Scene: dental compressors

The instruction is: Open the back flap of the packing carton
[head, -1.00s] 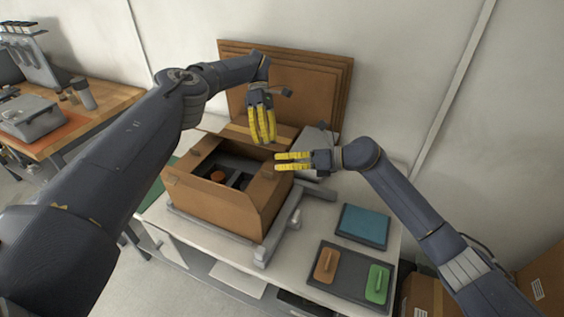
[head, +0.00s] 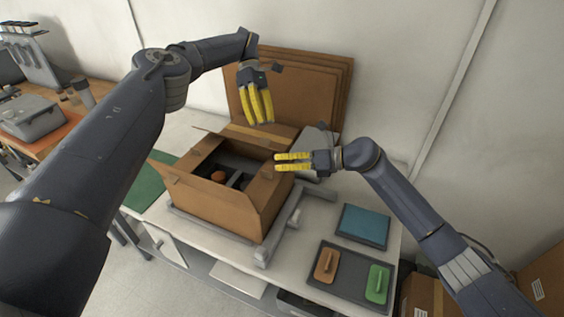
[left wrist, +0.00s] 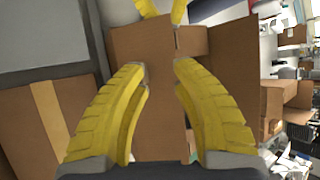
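The brown packing carton (head: 215,205) stands on the table, its top partly open, with dark parts and an orange-brown round piece inside. Its left and right flaps stick outward. Brown board with a tan tape strip (head: 247,133) lies at its back edge; I cannot tell surely whether this is the back flap. My left gripper (head: 262,121) is above the back of the carton, pointing down. In the left wrist view its fingers (left wrist: 160,75) are spread, with brown cardboard beyond and nothing clearly held. My right gripper (head: 277,161) points left over the carton's right side, fingers slightly apart and empty.
Large flat cardboard sheets (head: 305,85) lean on the wall behind. A grey frame (head: 280,225) surrounds the carton's base. At right are a blue pad (head: 363,225) and a dark tray (head: 345,290) with orange and green handled pieces. A green mat (head: 148,190) lies left.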

